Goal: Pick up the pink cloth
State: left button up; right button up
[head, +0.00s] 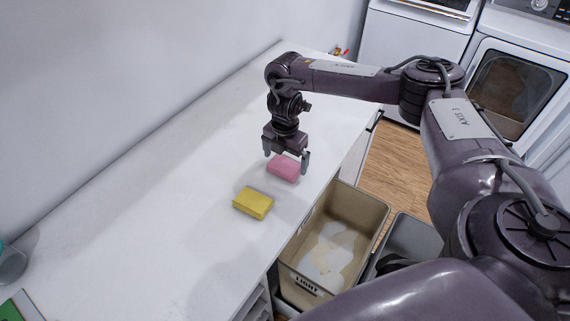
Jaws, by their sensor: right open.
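The pink cloth (283,169) lies folded on the white countertop, near the counter's right edge. My right gripper (286,165) points down over it and is open, with one finger at the cloth's left and the other at its right. I cannot tell whether the fingers touch the cloth. The gripper body hides part of the cloth's far side. My left gripper is not in view.
A yellow folded cloth (253,202) lies on the counter (170,215) just nearer than the pink one. A beige bin (292,259) and a grey bin (421,236) stand below the counter's edge. A washer (403,47) and a dryer (548,52) stand at the back right.

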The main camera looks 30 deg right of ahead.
jog(key=shift+f, duration=0.8)
jog(key=c, duration=0.9)
jog(key=shift+r, duration=0.1)
